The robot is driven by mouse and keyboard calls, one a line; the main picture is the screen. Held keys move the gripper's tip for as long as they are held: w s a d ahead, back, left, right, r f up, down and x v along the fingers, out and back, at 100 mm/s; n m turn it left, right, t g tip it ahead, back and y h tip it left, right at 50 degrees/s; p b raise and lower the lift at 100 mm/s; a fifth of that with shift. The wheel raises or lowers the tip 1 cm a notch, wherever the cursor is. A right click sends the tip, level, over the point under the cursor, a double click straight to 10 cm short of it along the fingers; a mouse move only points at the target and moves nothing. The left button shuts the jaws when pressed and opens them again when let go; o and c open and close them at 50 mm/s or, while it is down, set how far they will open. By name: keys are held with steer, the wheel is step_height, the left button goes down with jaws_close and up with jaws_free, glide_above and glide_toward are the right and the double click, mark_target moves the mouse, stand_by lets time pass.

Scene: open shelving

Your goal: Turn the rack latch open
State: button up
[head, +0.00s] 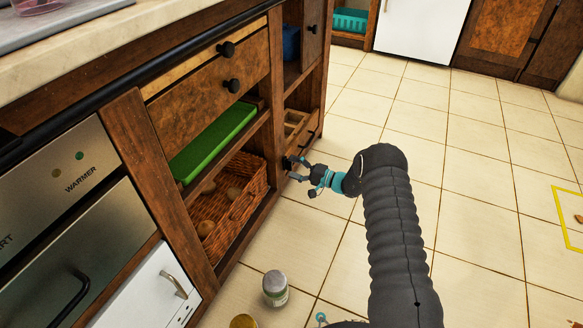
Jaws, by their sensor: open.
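My gripper (297,168) is small, dark and teal, and sits at the end of my dark ribbed arm in the middle of the head view. It is open, with its fingers pointing left toward the wooden rack front (277,122). A small dark fitting (287,163) on the rack's upright lies right at the fingertips. It may be the latch, but it is too small and too covered to tell its turn. I cannot tell whether the fingers touch it. No object shows between the fingers.
Left of my gripper, the shelving holds a green tray (214,143) and a wicker basket (231,205). A jar (275,288) stands on the floor near the front. The tiled floor (470,150) to the right is mostly clear.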

steer(key=v, duration=1.1)
steer(key=shift+d, duration=0.1)
